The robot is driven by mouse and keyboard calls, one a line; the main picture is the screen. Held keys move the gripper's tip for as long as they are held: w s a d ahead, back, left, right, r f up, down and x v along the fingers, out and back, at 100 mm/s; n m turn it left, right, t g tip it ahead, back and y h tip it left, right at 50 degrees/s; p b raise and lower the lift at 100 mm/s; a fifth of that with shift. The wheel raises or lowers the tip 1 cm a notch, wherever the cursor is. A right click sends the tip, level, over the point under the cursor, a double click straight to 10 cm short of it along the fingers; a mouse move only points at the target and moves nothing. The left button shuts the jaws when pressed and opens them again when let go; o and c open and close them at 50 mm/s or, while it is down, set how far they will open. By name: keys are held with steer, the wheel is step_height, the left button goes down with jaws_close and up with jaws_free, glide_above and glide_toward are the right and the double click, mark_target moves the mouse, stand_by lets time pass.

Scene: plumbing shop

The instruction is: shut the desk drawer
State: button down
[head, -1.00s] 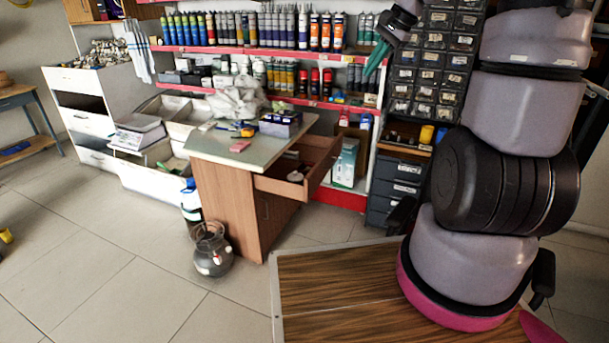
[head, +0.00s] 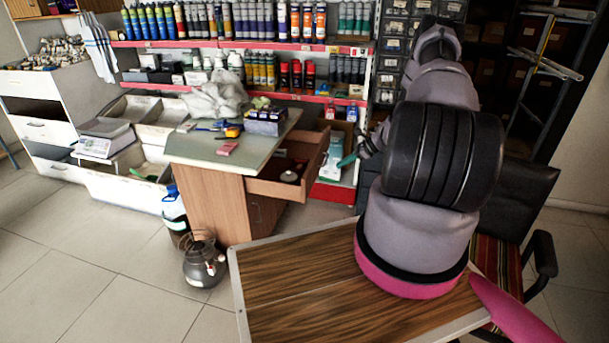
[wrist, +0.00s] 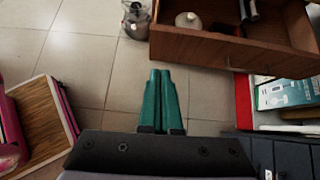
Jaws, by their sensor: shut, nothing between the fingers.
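The desk drawer (head: 275,188) stands pulled out from the right side of the wooden desk (head: 208,198), with a few small items inside. In the wrist view its brown front panel (wrist: 215,48) runs across the top, with a round pale item (wrist: 188,20) and a dark item behind it. My gripper's green fingers (wrist: 160,72) are together and empty, pointing toward the panel, and look apart from it. In the head view my gripper (head: 342,163) is just right of the drawer front, partly hidden by my arm.
A red-edged shelf (head: 250,92) of bottles stands behind the desk. A white-and-teal box (wrist: 285,92) stands right of the drawer. A black chair (head: 515,210) is at right. Tiled floor is clear at left.

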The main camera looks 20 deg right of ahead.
steer(key=f, duration=0.2)
glide_toward(307, 179)
step_height(307, 179, down, 4)
steer(key=w+a, duration=0.1)
steer(key=a, duration=0.1)
steer(key=shift+w+a+f, duration=0.1)
steer(key=shift+w+a, duration=0.5)
steer(key=shift+a, duration=0.25)
steer(key=shift+a, duration=0.1)
steer(key=w+a, duration=1.1)
steer(key=a, duration=0.5)
